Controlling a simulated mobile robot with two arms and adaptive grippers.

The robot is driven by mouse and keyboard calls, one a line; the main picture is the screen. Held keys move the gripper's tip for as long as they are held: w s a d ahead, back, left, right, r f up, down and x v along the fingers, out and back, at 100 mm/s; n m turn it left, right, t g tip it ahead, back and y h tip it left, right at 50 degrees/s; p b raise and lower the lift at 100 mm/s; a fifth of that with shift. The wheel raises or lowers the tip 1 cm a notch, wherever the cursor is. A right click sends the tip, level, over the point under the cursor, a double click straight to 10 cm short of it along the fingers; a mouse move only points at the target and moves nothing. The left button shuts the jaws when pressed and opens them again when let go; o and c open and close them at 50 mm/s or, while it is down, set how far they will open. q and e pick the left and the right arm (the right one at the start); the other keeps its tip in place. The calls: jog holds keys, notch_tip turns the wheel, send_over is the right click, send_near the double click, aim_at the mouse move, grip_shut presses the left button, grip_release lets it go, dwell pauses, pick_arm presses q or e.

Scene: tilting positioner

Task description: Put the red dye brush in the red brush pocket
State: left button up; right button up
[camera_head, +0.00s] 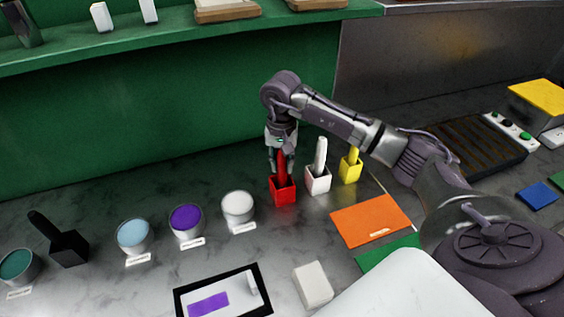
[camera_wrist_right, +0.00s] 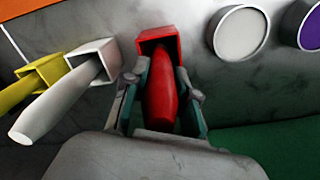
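The red brush (camera_head: 281,165) stands in the red pocket (camera_head: 283,192), with its handle sticking up out of the opening. In the right wrist view the red handle (camera_wrist_right: 161,95) points toward the camera and its lower end is inside the red pocket (camera_wrist_right: 160,42). The bristles are hidden. My right gripper (camera_head: 281,166) is above the pocket, pointing down. In the wrist view its fingers (camera_wrist_right: 162,88) are on either side of the handle, with small gaps showing, so it looks open around it. My left gripper is not in view.
A white pocket (camera_head: 318,182) with a white brush and a yellow pocket (camera_head: 350,170) with a yellow brush stand close on the right. Dye cups, including a white one (camera_head: 238,208) and a purple one (camera_head: 187,221), stand left. A green wall (camera_head: 130,125) rises behind.

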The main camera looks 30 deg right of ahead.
jog(key=o, duration=0.4)
jog(key=shift+r, duration=0.45)
notch_tip(320, 180, up, 10)
jog(key=shift+r+b, duration=0.1)
jog(key=shift+b, duration=1.15)
jog(key=shift+r, duration=0.6)
